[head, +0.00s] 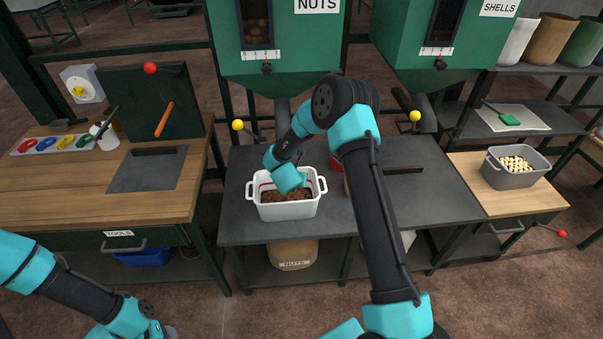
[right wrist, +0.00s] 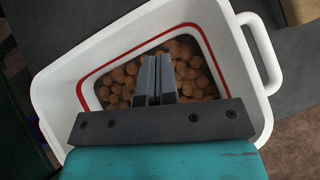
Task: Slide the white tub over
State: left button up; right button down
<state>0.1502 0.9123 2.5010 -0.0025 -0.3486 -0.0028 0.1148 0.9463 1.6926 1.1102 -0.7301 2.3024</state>
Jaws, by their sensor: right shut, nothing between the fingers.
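The white tub (head: 288,210) stands on the dark grey worktop under the nuts hopper, with a handle at each end. It is partly filled with round brown nuts (head: 283,195) and has a red line around its inner wall. In the right wrist view, the tub (right wrist: 215,75) fills most of the picture. My right gripper (right wrist: 158,75) points down into the tub, its two fingers shut together with nothing between them, over the nuts. Whether the fingertips touch the nuts or tub is unclear. My left arm is low at the left; its gripper (head: 168,331) is mostly cut off by the bottom edge.
The nuts hopper (head: 270,55) hangs above the tub, with the shells hopper (head: 440,60) to its right. A red container (head: 336,163) stands just right of the tub, partly behind my arm. The worktop (head: 425,200) is clear farther right. A grey tub (head: 517,172) stands beyond.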

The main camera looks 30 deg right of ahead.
jog(key=v, duration=1)
